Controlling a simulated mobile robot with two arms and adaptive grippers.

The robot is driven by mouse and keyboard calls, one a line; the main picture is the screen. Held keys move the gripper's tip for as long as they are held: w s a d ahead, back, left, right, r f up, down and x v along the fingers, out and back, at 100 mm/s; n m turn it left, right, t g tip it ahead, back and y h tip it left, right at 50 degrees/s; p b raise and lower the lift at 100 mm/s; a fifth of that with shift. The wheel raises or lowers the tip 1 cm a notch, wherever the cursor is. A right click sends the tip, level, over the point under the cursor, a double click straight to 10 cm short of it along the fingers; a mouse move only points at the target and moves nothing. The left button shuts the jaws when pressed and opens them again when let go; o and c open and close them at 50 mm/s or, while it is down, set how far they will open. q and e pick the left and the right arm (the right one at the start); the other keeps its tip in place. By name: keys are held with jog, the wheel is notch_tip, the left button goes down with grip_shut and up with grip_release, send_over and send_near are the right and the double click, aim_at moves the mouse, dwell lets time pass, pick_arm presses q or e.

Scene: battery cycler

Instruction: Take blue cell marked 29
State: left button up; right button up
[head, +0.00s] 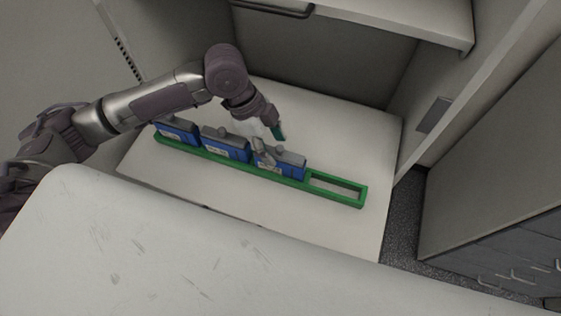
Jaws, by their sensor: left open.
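A green rack (337,188) lies on the white surface and holds three blue cells in a row. The left cell (176,133), the middle cell (224,149) and the right cell (291,164) stand upright with grey tops. Their labels are too small to read, so I cannot tell which is marked 29. The right-hand slot of the rack is empty. My left gripper (264,145) is open, at the right cell, with a finger in front of part of it. I cannot tell whether it touches the cell. My right gripper is not in view.
A pale, scuffed surface (150,255) fills the front. The white shelf (365,130) under the rack has bare room behind and right of it. Cabinet walls (440,110) stand at the right, and a panel with a dark handle (275,8) is at the back.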

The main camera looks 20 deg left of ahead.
aim_at(280, 161)
pick_arm(q)
jog(key=shift+s+d+f+p, duration=0.15)
jog(key=shift+s+d+f, duration=0.1)
jog(key=shift+f, duration=0.4)
jog(key=shift+s+d+f+p, duration=0.15)
jog(key=shift+s+d+f, duration=0.1)
jog(key=shift+f, duration=0.35)
jog(key=shift+x, duration=1.05)
jog(key=shift+w+f, duration=0.1)
jog(key=shift+f, duration=0.2)
jog(key=shift+c, duration=0.5)
grip_shut()
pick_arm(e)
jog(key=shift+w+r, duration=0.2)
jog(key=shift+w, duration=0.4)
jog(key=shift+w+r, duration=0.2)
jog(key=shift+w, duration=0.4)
pick_arm(q)
jog(key=shift+r, duration=0.1)
